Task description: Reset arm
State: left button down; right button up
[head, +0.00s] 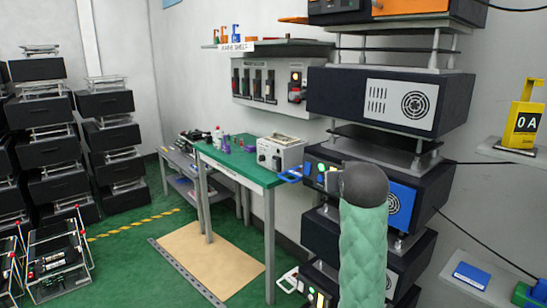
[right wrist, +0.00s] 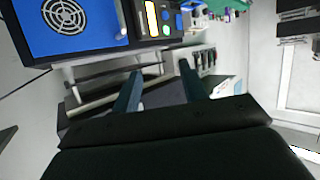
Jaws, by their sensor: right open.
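My right gripper (right wrist: 161,68) shows in the right wrist view with its two dark fingers apart and nothing between them. That view is turned over, with the blue fan panel (right wrist: 66,18) at its upper left and the switch panel (right wrist: 205,58) beyond the fingers. In the head view the blue fan panel (head: 399,204) is partly hidden behind an upright green padded shape with a dark rounded top. My right gripper cannot be made out in the head view. My left gripper is in neither view.
A green-topped table (head: 240,164) holds a grey box (head: 281,153). The stacked dark rack (head: 385,98) stands right of it, with a blue handle (head: 290,174) sticking out. A wall switch panel (head: 262,84) hangs behind. Green floor (head: 140,250) lies open left of the tan mat (head: 215,262).

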jog(key=s+a+f+n+g+y+p, duration=0.1)
jog(key=s+f+g, duration=0.1)
jog(key=s+f, duration=0.55)
jog(key=s+a+f+n+g+y, duration=0.15)
jog(key=s+f, duration=0.25)
jog(key=f, duration=0.7)
jog(key=s+a+f+g+y+p, duration=0.1)
jog(key=s+a+f+g, duration=0.1)
jog(key=s+f, duration=0.5)
pick_arm(q)
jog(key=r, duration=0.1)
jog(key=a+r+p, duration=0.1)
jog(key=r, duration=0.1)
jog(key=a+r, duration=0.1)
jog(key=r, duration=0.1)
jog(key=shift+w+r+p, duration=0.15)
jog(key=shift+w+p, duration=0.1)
jog(key=shift+p, duration=0.15)
pick_arm(e)
jog(key=s+f+g, duration=0.6)
jog(key=s+f, duration=1.6)
jog(key=s, duration=0.4)
jog(key=shift+d+f+h, duration=0.35)
jog(key=shift+d, duration=0.05)
